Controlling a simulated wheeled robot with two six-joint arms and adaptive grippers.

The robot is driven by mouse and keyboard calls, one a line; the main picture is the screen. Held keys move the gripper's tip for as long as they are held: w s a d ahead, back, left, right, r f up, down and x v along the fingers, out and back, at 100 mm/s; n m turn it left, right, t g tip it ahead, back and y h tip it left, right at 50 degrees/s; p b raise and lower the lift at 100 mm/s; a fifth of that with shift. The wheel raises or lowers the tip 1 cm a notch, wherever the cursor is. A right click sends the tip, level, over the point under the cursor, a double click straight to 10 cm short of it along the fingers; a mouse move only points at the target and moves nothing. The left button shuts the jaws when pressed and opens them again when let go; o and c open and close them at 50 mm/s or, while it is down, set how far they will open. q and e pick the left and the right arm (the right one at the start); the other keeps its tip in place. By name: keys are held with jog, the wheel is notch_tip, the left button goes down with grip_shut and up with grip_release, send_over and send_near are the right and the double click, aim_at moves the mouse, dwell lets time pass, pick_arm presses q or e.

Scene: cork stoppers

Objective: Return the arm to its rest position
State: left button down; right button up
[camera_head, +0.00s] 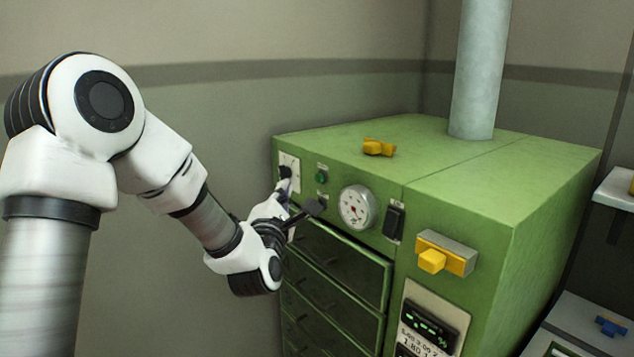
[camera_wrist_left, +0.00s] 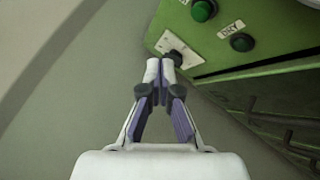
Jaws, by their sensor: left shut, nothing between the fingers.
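My left arm comes in from the left in the head view, bent at the elbow. Its left gripper (camera_head: 284,186) is at the front left corner of the green cabinet (camera_head: 520,215), in front of a white switch plate (camera_head: 290,165). In the left wrist view the gripper (camera_wrist_left: 160,70) has its white fingertips together with nothing between them. The plate (camera_wrist_left: 192,62) lies just beyond the tips, with a dark part on it partly hidden. I cannot tell whether the tips touch it. My right gripper is not in view.
The cabinet front has a round gauge (camera_head: 356,207), a black switch (camera_head: 393,221), a yellow-knobbed block (camera_head: 445,254) and drawers (camera_head: 335,268). A yellow piece (camera_head: 378,147) lies on top, near a grey pipe (camera_head: 480,70). Open room lies left of the cabinet.

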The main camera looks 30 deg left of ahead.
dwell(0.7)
pick_arm(q)
jog(key=s+d+f+m+g+h, duration=0.2)
jog(key=s+d+f+m, duration=0.1)
jog(key=f, duration=0.9)
jog(key=s+d+f+m+g+h, duration=0.2)
jog(key=f+g, duration=0.1)
jog(key=f, duration=0.9)
jog(key=s+d+f+m+g+h, duration=0.1)
jog(key=s+d+f+m+g, duration=0.15)
jog(key=f, duration=0.95)
jog(key=s+d+f+m+g+h, duration=0.1)
jog(key=s+d+f+m+g, duration=0.1)
jog(key=s+f+m, duration=0.3)
jog(key=s+d+f+m+g+h, duration=0.1)
jog(key=s+d+f+m+g, duration=0.1)
jog(key=s+f+m+g, duration=0.3)
jog(key=s+d+f+m+g, duration=0.3)
jog(key=s+m, duration=0.8)
jog(key=s, duration=0.6)
notch_tip(320, 180, down, 2)
jog(key=shift+s+g+h, duration=0.35)
jog(key=shift+g+h, duration=0.05)
jog(key=shift+g, duration=0.35)
